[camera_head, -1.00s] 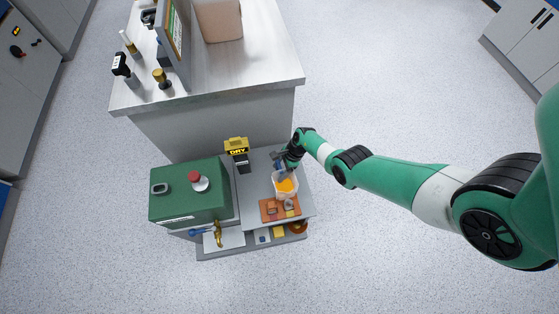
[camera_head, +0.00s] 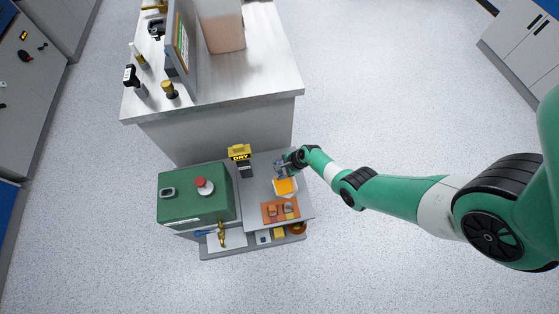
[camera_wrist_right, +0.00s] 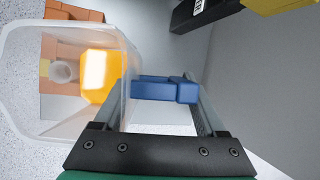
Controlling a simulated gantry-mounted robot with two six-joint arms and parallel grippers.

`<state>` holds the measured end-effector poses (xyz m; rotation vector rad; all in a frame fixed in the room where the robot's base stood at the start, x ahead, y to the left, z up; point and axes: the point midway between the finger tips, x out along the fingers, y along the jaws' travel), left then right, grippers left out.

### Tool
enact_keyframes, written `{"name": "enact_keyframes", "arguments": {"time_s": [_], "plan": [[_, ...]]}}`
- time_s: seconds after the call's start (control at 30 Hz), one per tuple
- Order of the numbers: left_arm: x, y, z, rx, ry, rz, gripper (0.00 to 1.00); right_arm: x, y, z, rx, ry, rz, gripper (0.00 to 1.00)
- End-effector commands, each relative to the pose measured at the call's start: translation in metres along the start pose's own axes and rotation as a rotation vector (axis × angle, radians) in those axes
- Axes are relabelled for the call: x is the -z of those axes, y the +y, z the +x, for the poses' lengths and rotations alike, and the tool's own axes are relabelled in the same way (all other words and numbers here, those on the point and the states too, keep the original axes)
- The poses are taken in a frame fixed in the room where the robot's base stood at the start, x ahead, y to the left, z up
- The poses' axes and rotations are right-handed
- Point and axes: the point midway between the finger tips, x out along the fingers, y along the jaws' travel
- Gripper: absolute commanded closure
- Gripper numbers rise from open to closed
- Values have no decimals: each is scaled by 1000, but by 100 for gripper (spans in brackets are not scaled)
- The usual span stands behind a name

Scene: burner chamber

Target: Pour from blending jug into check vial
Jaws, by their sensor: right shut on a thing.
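The blending jug is a translucent white vessel (camera_wrist_right: 40,112) with orange liquid (camera_wrist_right: 98,75) and a blue handle (camera_wrist_right: 158,90). My right gripper (camera_wrist_right: 166,88) is shut on the handle. In the head view the jug (camera_head: 286,187) is tilted above the grey bench, its mouth side towards the orange block. A small grey cylinder, apparently the check vial (camera_head: 288,208), stands on that block just in front of the jug. In the right wrist view a pale round vial mouth (camera_wrist_right: 63,71) shows through the jug wall. I cannot see liquid leaving the jug. My left gripper is not in view.
The orange block (camera_head: 268,213) lies at the bench's front. A green box with a red knob (camera_head: 195,197) stands left, and a yellow "DRY" sign (camera_head: 239,153) behind. A lower shelf (camera_head: 250,241) holds small items. A white counter (camera_head: 220,90) stands at the back.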

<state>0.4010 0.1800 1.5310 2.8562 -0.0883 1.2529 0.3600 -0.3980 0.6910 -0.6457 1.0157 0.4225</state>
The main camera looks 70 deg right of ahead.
Motion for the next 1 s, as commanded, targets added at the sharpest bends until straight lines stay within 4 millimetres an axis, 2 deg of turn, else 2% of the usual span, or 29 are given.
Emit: {"name": "enact_keyframes", "arguments": {"time_s": [1.0], "plan": [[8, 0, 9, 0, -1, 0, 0, -4, -6, -9, 109, -1, -44, 100]]}}
